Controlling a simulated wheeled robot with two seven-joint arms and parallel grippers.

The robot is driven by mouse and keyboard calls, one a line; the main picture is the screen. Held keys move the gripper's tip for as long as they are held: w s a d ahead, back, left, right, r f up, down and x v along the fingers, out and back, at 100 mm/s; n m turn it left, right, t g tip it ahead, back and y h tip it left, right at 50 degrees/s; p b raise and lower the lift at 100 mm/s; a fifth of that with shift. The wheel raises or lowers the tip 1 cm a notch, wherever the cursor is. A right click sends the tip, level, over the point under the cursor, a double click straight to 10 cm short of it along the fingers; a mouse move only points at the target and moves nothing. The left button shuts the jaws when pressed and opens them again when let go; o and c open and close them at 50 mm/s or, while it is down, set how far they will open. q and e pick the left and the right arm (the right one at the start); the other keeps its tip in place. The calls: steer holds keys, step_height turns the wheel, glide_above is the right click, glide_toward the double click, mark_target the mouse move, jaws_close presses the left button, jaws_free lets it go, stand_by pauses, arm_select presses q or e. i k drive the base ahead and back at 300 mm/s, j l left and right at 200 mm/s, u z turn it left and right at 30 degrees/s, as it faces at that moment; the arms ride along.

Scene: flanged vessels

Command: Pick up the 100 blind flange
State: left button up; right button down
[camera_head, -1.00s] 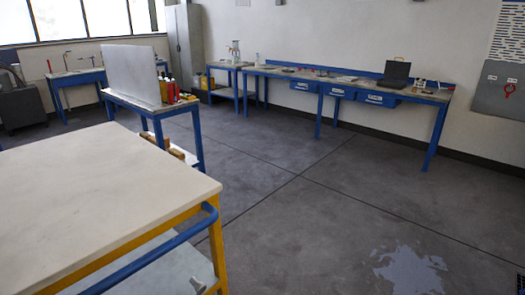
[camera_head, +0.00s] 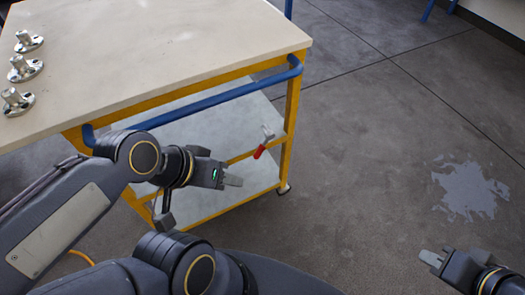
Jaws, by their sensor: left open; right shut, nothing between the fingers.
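Three silver flanged pieces stand in a row along the left part of the cart's pale top: a far one (camera_head: 28,41), a middle one (camera_head: 24,69) and a near one (camera_head: 16,102). Each has a round base with bolt holes and a raised stub. I cannot tell which, if any, is the 100 blind flange. My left gripper (camera_head: 200,199) is open and empty, in front of the cart and to the right of the flanged pieces, well apart from them. My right gripper (camera_head: 430,257) is shut and empty over the floor at the lower right.
The cart top (camera_head: 170,45) is mostly bare. A blue rail (camera_head: 215,104) runs along its near edge, with yellow legs below. A red-handled tool (camera_head: 262,150) is by the lower shelves. The floor (camera_head: 370,130) to the right is open, with a pale patch (camera_head: 466,188).

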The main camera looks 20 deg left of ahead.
mark_target(24, 71)
steer(key=j+u, duration=0.15)
steer(key=u, duration=0.3)
steer(key=j+u, duration=0.15)
steer(key=u, duration=0.3)
steer(key=j+u, duration=0.15)
steer(key=u, duration=0.25)
steer(key=i+j+u, duration=0.1)
steer(key=u, duration=0.35)
steer(key=i+j+u, duration=0.1)
steer(key=u, duration=0.35)
